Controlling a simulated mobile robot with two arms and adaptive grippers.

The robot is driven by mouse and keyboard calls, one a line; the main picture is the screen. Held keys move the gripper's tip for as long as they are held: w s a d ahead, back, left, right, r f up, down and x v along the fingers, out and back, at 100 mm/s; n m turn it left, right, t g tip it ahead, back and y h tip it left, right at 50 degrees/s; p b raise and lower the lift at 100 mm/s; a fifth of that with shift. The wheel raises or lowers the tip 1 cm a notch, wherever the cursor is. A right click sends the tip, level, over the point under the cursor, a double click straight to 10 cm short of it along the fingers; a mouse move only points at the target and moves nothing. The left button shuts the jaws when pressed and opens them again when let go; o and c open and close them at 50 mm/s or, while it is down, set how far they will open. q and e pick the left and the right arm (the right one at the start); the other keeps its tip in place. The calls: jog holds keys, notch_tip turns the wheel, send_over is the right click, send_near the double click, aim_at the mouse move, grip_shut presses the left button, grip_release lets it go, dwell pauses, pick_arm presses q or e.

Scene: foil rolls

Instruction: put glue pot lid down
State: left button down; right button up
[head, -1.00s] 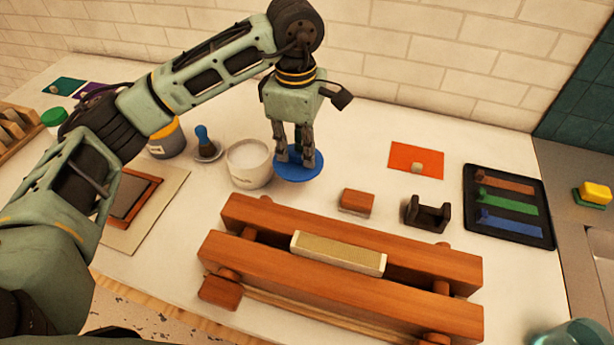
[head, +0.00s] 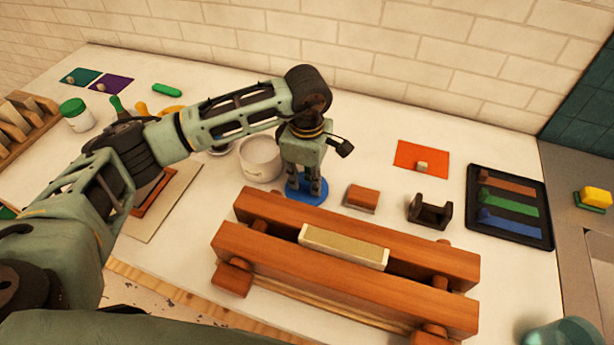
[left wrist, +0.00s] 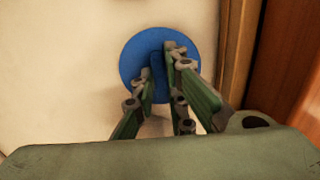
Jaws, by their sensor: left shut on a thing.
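The blue glue pot lid (head: 309,200) is a flat round disc. It is held level beside the wooden press, to the right of the open white glue pot (head: 260,160). My left gripper (head: 305,188) points down and is shut on the lid's upright handle. In the left wrist view the lid (left wrist: 133,67) lies beyond the fingers (left wrist: 161,66), with its handle between them. The lid is at or just above the white table; I cannot tell whether it touches. My right gripper is not in view.
The wooden press (head: 345,275) stands close in front of the lid. A small wooden block (head: 361,198) and a dark cradle (head: 430,211) are to the right. An orange sheet (head: 422,158) and a black tray (head: 510,207) lie farther right. The table behind the lid is clear.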

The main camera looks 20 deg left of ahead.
aim_at(307, 183)
pick_arm(q)
jog(key=shift+f, duration=0.2)
jog(key=c, duration=2)
grip_release()
jog(key=shift+r, duration=0.1)
jog(key=shift+c, duration=0.2)
jog(key=shift+o, duration=1.4)
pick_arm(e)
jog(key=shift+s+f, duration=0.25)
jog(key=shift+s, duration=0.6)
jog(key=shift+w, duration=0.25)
pick_arm(q)
jog(key=shift+r, duration=0.4)
notch_tip(307, 183, up, 12)
jog(key=b, duration=0.3)
jog(key=shift+f, duration=0.25)
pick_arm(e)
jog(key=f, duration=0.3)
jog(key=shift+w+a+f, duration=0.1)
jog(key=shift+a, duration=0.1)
